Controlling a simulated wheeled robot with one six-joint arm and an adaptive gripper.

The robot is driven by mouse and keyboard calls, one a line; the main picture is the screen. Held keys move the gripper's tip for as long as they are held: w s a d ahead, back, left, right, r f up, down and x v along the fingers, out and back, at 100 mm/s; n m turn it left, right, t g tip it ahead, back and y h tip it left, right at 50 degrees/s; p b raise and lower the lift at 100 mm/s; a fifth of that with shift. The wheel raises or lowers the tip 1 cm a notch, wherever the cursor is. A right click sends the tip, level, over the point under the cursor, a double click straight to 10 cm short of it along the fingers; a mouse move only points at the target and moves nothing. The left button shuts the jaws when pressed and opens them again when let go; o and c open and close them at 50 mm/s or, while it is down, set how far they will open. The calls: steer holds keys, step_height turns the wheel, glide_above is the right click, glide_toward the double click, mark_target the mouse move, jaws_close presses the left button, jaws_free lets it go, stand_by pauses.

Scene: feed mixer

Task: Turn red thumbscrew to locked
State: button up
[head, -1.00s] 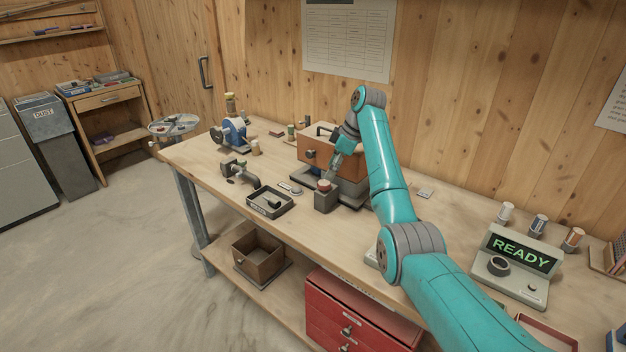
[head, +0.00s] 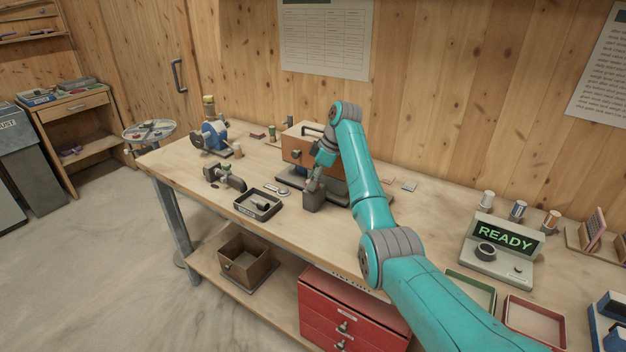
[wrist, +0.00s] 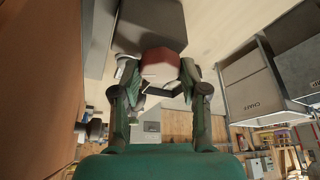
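The red thumbscrew (wrist: 160,64) sits on the end of a dark grey block (wrist: 150,22) in the wrist view. In the head view this block (head: 313,201) stands on the bench in front of the orange-brown box, and the thumbscrew is hidden by my gripper. My gripper (head: 316,184) is right at the top of the block. In the wrist view my gripper's fingers (wrist: 160,74) lie on either side of the thumbscrew, very close to it. I cannot tell whether both press on it. No lock marking is readable.
The orange-brown box (head: 297,147) stands just behind the block. A black tray (head: 258,204) and a dark clamp-like device (head: 225,177) are to the left. A READY display unit (head: 503,245) is at the right. Bare bench lies between the block and display.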

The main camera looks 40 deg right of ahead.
steer(key=shift+m, duration=0.3)
steer(key=m, duration=0.2)
steer(key=m+t+h, duration=0.1)
steer(key=m, duration=0.1)
steer(key=shift+s+h, duration=0.1)
steer(key=shift+h, duration=0.2)
steer(key=m+h, duration=0.1)
steer(key=m, duration=0.2)
steer(key=m+h, duration=0.1)
steer(key=m, duration=0.2)
steer(key=shift+a+m, duration=0.2)
steer(key=shift+m, duration=0.2)
steer(key=m+h, duration=0.1)
steer(key=m, duration=0.2)
steer(key=m+h, duration=0.1)
steer(key=m, duration=0.2)
steer(key=shift+a+g+h, duration=0.1)
steer(key=shift+g+h, duration=0.2)
steer(key=m+g, duration=0.1)
steer(key=m, duration=0.2)
steer(key=m+h, duration=0.1)
steer(key=m, duration=0.2)
steer(key=shift+f+g, duration=0.1)
steer(key=shift+g, duration=0.3)
steer(key=shift+a, duration=0.1)
steer(key=o, duration=1.1)
steer(key=shift+o, duration=0.2)
